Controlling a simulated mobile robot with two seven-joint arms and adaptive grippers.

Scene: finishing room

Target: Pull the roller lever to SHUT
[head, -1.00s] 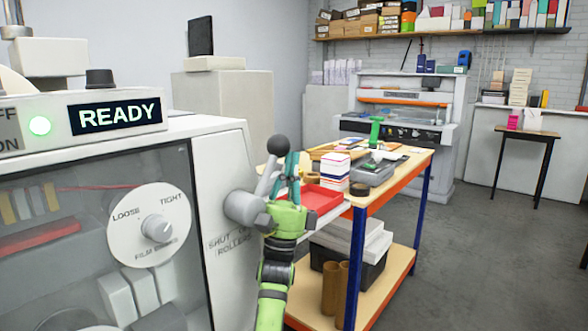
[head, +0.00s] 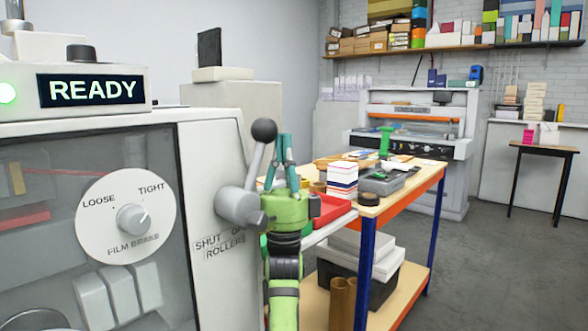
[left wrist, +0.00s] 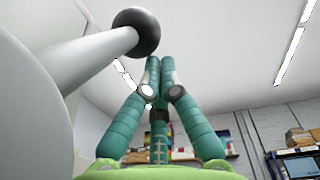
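The roller lever is a grey shaft (head: 254,166) with a black ball knob (head: 264,130), on a round grey hub (head: 238,206) on the white machine's side. It stands nearly upright, leaning slightly right. Below it is the label "SHUT", a partly hidden word, and "ROLLERS" (head: 218,245). My left gripper (head: 284,136), green with teal fingers, points up just right of the lever. In the left wrist view its fingertips (left wrist: 160,62) come together with nothing between them. The knob (left wrist: 136,32) is beyond them to the left, apart from the fingers. My right gripper is out of view.
The machine's display (head: 92,90) reads READY. A film brake dial (head: 131,219) is on its front. A workbench (head: 400,195) with a red tray (head: 331,210), boxes and tools stands right behind my left gripper. Floor to the right (head: 500,260) is clear.

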